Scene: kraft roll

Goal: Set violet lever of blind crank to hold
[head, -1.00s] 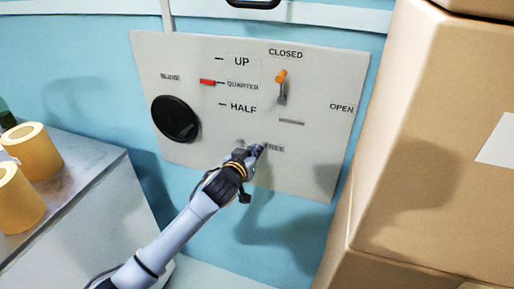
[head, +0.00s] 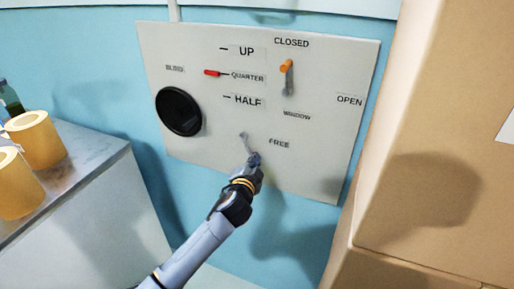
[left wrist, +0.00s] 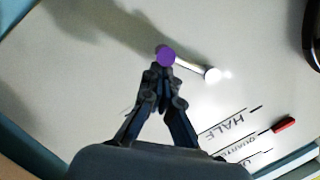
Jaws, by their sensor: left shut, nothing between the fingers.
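The grey control panel (head: 330,160) is on the blue wall. Its small lever (head: 246,143) stands left of the FREE label (head: 279,143) and slants down to the right in the head view. In the left wrist view its pale rod (left wrist: 190,66) ends in a violet knob (left wrist: 165,56). My left gripper (head: 254,159) is shut and empty, its fingertips at the lever's lower end; they also show in the left wrist view (left wrist: 157,70), right beside the knob. I cannot tell whether they touch. The knob is hidden in the head view. No hold label is readable.
A black round crank disc (head: 179,111) and a red pointer (head: 212,73) at QUARTER are on the panel's left. An orange-tipped lever (head: 287,67) points at CLOSED. Large cardboard boxes (head: 430,120) stand right; a counter (head: 90,155) with kraft rolls (head: 36,139) stands left.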

